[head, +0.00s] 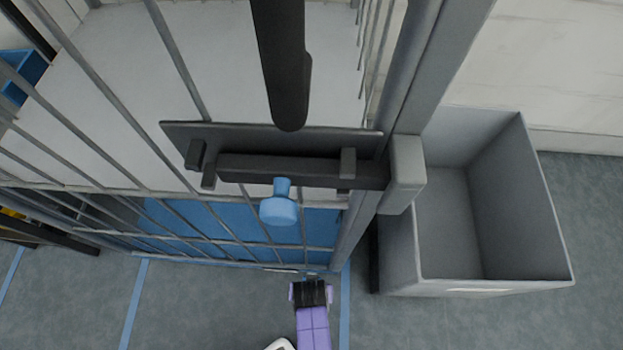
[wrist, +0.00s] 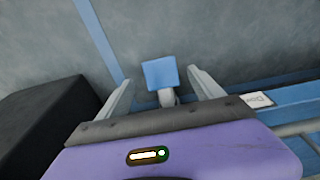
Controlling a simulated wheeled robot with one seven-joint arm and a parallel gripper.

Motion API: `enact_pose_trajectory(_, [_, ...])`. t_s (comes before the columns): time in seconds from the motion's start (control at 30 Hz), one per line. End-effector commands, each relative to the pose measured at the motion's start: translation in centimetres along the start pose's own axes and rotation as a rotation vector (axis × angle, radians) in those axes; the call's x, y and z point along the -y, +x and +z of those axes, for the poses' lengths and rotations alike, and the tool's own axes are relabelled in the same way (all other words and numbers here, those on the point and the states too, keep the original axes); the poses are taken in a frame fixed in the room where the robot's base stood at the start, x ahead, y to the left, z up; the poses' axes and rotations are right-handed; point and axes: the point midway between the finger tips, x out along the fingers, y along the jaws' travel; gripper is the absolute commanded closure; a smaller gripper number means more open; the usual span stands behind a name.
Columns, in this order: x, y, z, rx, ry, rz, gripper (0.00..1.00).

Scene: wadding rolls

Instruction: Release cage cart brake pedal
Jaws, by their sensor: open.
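The cage cart (head: 175,60) stands in front of me, with grey bars and a blue base. In the wrist view a small square blue pedal (wrist: 160,72) sits on a grey stem, low beside the blue base edge (wrist: 290,93). My gripper (wrist: 157,82) points down at it, open, with one finger to each side of the pedal. The fingers look apart from it; how far above it they are I cannot tell. In the head view my gripper (head: 310,287) is low at the cart's front edge, and I cannot make out the pedal there.
A dark latch bar (head: 300,172) with a blue knob (head: 280,208) crosses the cart's front. A grey open bin (head: 493,285) stands at the right. A dark block (wrist: 40,125) is at the wrist view's left. A blue line (head: 133,300) marks the clear floor.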

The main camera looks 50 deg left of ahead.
Motion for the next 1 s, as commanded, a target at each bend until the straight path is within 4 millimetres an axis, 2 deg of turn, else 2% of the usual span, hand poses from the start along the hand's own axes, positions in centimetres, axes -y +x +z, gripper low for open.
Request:
enact_pose_trajectory(0.03, [0.0,-1.5,-0.1,-0.002,0.001,0.0,0.24])
enact_pose_trajectory(0.1, [0.0,-2.6,-0.1,-0.001,0.0,0.0,0.24])
enact_pose_trajectory(0.3, [0.0,-4.8,-0.1,-0.001,0.0,0.0,0.24])
enact_pose_trajectory(1.0, [0.0,-5.2,-0.1,-0.001,-0.001,0.0,0.24])
